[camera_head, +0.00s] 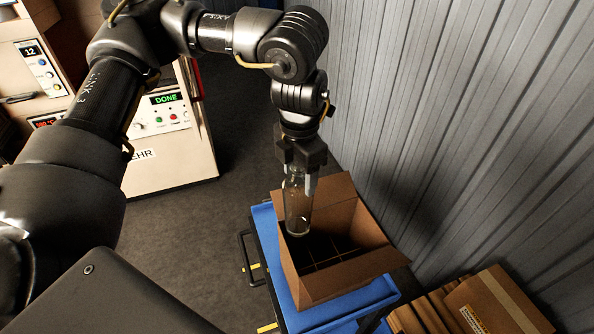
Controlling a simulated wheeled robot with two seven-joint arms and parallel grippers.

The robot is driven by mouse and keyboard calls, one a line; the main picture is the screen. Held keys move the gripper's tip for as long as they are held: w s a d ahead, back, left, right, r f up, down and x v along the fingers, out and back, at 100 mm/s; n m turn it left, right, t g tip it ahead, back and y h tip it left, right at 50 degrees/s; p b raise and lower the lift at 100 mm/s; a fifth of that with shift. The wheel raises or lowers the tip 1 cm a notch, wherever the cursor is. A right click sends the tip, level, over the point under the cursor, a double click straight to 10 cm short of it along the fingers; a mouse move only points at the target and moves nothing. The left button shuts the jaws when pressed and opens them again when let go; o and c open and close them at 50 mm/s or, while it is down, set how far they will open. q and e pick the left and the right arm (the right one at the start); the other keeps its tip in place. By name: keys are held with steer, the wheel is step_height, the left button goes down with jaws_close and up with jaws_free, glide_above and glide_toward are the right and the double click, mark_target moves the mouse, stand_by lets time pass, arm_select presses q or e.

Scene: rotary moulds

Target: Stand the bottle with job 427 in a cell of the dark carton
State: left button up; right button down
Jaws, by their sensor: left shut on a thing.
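My left gripper (299,178) is shut on a clear glass bottle (297,212). The bottle hangs upright from it, over the left part of the open carton (370,262). The carton is brown outside with a dark inside, and dividers form cells in it. The bottle's lower end overlaps the carton's opening in the picture; I cannot tell how far above the dividers it is. No job number is readable on the bottle. My right gripper is not in view.
The carton stands on a blue cart (262,222). A corrugated grey wall (470,120) is close behind the carton. A beige machine (172,155) showing DONE stands at the left, with dark free floor between.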

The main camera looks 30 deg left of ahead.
mark_target(298, 223)
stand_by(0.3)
arm_select(q)
steer(key=shift+f+b, duration=6.15)
steer(key=shift+f, duration=2.8)
jaws_close()
steer(key=o, duration=1.9)
jaws_free()
steer(key=shift+c, duration=0.2)
steer(key=shift+o, duration=0.4)
